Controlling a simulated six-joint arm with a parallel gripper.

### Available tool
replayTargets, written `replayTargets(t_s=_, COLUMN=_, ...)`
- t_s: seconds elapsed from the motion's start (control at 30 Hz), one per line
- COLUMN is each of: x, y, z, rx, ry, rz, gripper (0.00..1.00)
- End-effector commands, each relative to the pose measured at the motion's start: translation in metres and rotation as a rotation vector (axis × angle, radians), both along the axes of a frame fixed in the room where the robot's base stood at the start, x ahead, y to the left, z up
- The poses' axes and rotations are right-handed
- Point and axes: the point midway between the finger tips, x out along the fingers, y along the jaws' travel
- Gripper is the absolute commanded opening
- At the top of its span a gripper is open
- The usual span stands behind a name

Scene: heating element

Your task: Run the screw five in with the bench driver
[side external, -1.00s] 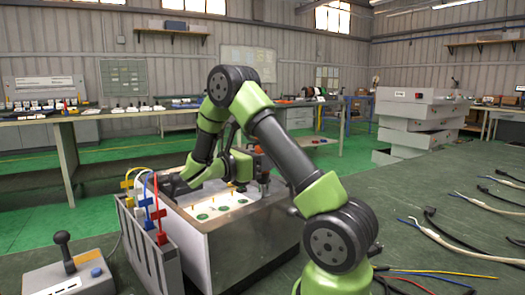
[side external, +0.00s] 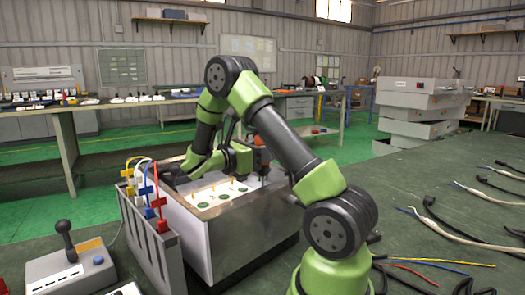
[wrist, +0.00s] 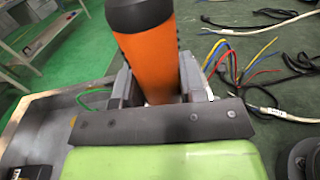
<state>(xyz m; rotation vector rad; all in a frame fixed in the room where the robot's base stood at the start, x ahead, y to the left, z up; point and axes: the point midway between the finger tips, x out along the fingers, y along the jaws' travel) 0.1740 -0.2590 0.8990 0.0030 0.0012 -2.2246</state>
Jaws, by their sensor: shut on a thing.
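My gripper (wrist: 160,92) is shut on the bench driver (wrist: 148,55), an orange handle with a black cap. In the side view the driver (side external: 262,154) stands roughly upright over the right part of the open metal box (side external: 232,235). Its tip is hidden or too small to see, so I cannot tell whether it touches a screw. The box's white inner panel (side external: 213,190) carries several small brass-coloured pins or screws and green round patches. I cannot tell which one is screw five. The wrist view hides the driver's lower end behind my gripper.
A grey rack (side external: 150,238) with yellow, blue, white and red leads stands against the box's left side. A joystick box (side external: 70,272) is at front left. Loose wires (side external: 440,235) lie on the green bench at right. Grey drawers (side external: 420,108) stand behind.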

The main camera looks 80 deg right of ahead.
Motion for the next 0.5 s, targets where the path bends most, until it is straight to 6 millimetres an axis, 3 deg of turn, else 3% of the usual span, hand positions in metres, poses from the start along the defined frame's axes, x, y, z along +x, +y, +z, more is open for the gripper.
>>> replayTargets(t_s=0.5, x=0.0002, y=-0.0001, z=-0.0097, rx=0.000, ry=0.000, rz=0.001, gripper=0.00)
